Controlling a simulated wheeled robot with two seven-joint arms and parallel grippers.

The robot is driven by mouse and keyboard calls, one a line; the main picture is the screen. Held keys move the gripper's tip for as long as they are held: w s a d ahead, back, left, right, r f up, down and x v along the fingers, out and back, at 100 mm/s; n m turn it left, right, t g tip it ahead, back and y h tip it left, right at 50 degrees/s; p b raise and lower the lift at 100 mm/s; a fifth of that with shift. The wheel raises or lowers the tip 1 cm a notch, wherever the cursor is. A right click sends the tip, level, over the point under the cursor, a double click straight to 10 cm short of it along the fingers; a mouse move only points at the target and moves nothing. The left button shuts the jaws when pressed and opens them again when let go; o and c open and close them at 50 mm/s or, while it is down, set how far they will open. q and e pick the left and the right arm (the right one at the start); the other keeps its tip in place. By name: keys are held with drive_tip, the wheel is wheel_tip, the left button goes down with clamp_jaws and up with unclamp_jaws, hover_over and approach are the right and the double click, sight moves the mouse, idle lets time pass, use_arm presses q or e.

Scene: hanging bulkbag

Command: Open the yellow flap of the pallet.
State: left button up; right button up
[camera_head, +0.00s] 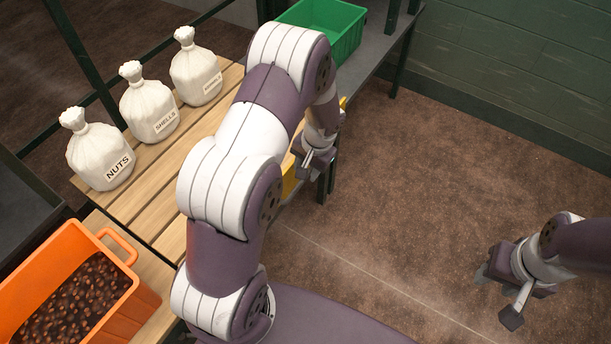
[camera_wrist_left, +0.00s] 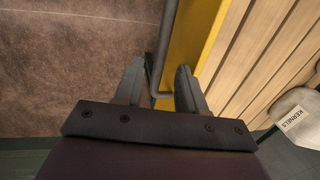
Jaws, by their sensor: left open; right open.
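The yellow flap (camera_wrist_left: 199,45) runs along the edge of the wooden slatted pallet (camera_wrist_left: 270,50) in the left wrist view. A thin grey bar handle (camera_wrist_left: 164,45) is on its outer side and bends toward the flap near my fingers. My left gripper (camera_wrist_left: 157,78) is open, with the handle between its two fingers; I cannot tell if they touch it. In the head view, my left arm hides most of the flap, and a small yellow part (camera_head: 290,176) shows by the left gripper (camera_head: 312,160). My right gripper (camera_head: 498,294) is open and empty over the floor.
White sacks marked NUTS (camera_head: 100,150), SHELLS (camera_head: 149,107) and KERNELS (camera_head: 196,70) stand on the slats. An orange crate (camera_head: 140,309) of brown nuts is at lower left. A green bin (camera_head: 345,45) sits on a dark table behind. The floor at right is clear.

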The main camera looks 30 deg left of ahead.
use_arm(q)
drive_tip(key=f, duration=0.3)
drive_tip(key=shift+w+a+f, duration=0.1)
drive_tip(key=shift+a+f, duration=0.15)
drive_tip(key=shift+a, duration=0.1)
clamp_jaws()
drive_tip(key=shift+b, duration=0.35)
